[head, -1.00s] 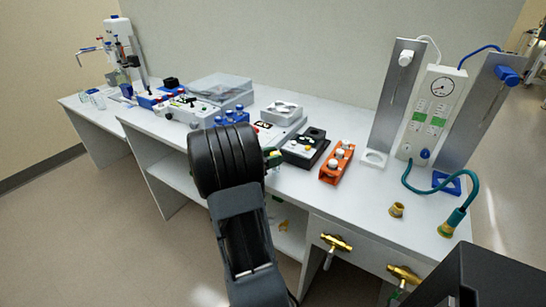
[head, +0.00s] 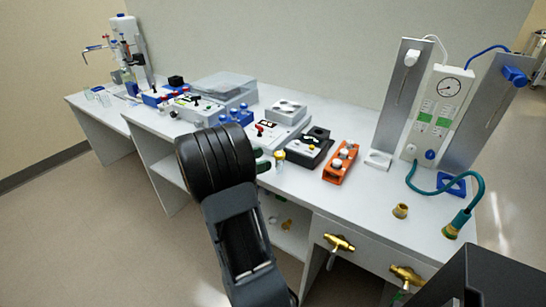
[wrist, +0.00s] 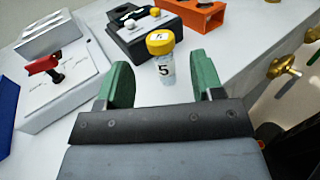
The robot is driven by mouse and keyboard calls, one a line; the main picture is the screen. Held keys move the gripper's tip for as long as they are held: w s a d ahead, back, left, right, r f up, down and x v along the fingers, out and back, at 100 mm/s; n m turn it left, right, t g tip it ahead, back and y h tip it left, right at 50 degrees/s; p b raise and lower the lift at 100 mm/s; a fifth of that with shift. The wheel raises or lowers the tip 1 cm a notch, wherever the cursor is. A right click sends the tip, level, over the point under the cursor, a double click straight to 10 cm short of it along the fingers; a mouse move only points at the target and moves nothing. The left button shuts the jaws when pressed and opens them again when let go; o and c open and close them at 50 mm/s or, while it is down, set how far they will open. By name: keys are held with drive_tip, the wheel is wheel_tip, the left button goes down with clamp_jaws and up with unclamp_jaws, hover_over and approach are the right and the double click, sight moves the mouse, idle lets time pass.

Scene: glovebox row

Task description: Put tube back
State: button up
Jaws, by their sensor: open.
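A small clear tube with a yellow cap and a "5" on its label (wrist: 164,68) stands upright on the white bench. In the head view the tube (head: 279,160) is just right of my gripper, in front of the black device. My gripper (wrist: 160,76) is open, with its green fingers on either side of the tube's line in the wrist view. The tube is beyond or at the fingertips and nothing is clamped. In the head view my arm hides most of the gripper; only a green finger (head: 262,160) shows.
Behind the tube is a black device (head: 309,148) with knobs. An orange rack (head: 340,162) stands to its right and a white device with a red lever (wrist: 62,85) to its left. A blue rack (head: 236,117) stands farther left. Brass valves (head: 339,243) stick out from the bench front.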

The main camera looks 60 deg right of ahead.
drive_tip(key=a+f+m+t+y, duration=0.1)
drive_tip(key=a+m+t+y, duration=0.4)
drive_tip(key=a, duration=1.2)
drive_tip(key=a+f+m+t+y, duration=0.2)
drive_tip(key=a+m+t+y, duration=0.4)
drive_tip(key=a, duration=1)
drive_tip(key=t+y, duration=0.2)
drive_tip(key=y, duration=0.2)
drive_tip(key=shift+s+a+f, duration=0.25)
drive_tip(key=shift+s+a, duration=0.05)
drive_tip(key=shift+a, duration=0.1)
wheel_tip(320, 180, up, 10)
drive_tip(key=p, duration=0.8)
drive_tip(key=shift+f+t+p, duration=0.15)
drive_tip(key=shift+t+p, duration=0.15)
drive_tip(key=shift+s+a, duration=0.1)
